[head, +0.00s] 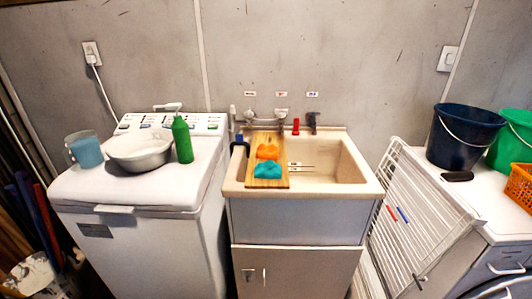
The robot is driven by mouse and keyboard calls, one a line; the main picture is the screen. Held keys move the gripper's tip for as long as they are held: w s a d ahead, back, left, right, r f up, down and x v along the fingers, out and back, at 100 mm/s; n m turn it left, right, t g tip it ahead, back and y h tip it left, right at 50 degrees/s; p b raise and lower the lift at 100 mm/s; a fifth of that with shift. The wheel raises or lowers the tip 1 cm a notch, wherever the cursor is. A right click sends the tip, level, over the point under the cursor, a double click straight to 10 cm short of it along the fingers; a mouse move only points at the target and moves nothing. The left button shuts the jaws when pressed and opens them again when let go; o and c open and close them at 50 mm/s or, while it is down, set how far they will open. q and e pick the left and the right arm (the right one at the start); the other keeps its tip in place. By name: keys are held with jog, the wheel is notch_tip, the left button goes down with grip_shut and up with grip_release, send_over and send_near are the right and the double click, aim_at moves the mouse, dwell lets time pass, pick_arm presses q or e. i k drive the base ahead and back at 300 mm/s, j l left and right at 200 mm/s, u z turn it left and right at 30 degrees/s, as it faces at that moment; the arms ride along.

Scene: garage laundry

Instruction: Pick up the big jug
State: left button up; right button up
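A jug with a handle (86,151) stands upright at the left back of the white washing machine's lid (90,189). It is clear at the top and blue below, and its handle faces left. A pale bowl (141,153) sits just to its right. A green bottle (182,140) with a pump top stands right of the bowl. Neither of my grippers is in view.
A sink cabinet (297,219) stands right of the washer, with a wooden board (279,183) holding orange and teal cloths. A white drying rack (412,215) leans farther right, near a dark blue bucket (452,138). The washer lid's front is clear.

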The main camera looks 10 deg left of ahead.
aim_at(85, 147)
jog(key=u, duration=1.7)
